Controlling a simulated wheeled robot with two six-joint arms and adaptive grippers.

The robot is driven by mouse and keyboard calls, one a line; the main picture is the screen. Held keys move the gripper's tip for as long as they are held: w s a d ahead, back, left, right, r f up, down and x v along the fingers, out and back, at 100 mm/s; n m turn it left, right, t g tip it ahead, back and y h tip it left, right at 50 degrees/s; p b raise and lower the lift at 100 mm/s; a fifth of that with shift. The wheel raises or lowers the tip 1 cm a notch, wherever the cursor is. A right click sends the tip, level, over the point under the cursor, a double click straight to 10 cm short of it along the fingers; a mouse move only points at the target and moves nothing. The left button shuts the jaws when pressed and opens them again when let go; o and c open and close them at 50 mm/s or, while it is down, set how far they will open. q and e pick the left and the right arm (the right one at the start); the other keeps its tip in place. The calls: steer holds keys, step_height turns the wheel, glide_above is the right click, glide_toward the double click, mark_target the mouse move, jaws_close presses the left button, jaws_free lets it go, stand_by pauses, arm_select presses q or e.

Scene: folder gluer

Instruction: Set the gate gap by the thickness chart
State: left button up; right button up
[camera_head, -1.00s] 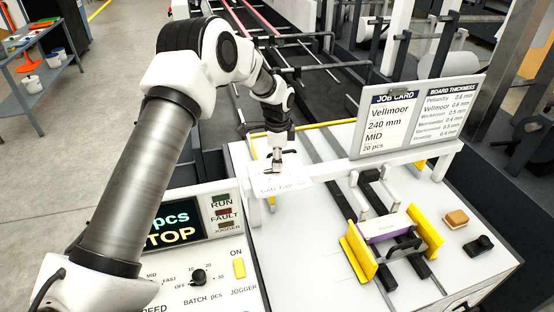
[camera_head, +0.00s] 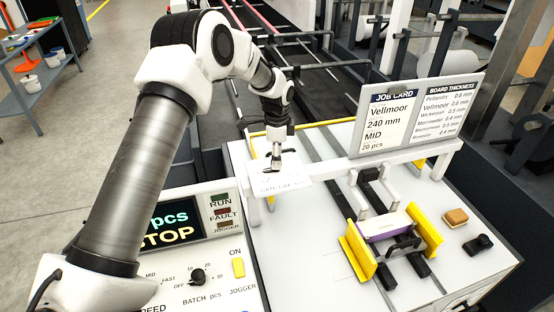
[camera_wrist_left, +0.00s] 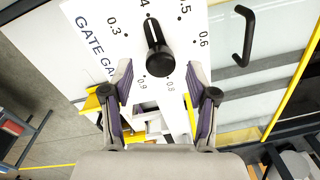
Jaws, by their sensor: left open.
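The gate gap plate (camera_head: 290,183) is white and stands under my left gripper (camera_head: 274,166) in the head view. In the left wrist view the plate (camera_wrist_left: 100,18) carries a number scale and a black knob (camera_wrist_left: 158,58). The white line on the knob points up, near the partly cut 0.4 mark. My left gripper (camera_wrist_left: 158,100) is open, its fingertips either side of the knob's lower end, without visible contact. The board thickness chart (camera_head: 446,110) lists Vellmoor; its value is too small to read surely. The job card (camera_head: 388,122) reads Vellmoor, 240 mm, MID. My right gripper is out of view.
A control panel (camera_head: 215,262) with a display, a knob and a yellow switch stands at front left. Yellow guides (camera_head: 358,258) flank a purple and white carton (camera_head: 385,227) on the white table. A sponge-like block (camera_head: 455,217) lies at the right.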

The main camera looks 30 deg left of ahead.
arm_select(q)
step_height(320, 180, up, 10)
steer(key=shift+s+d, duration=0.2)
stand_by(0.4)
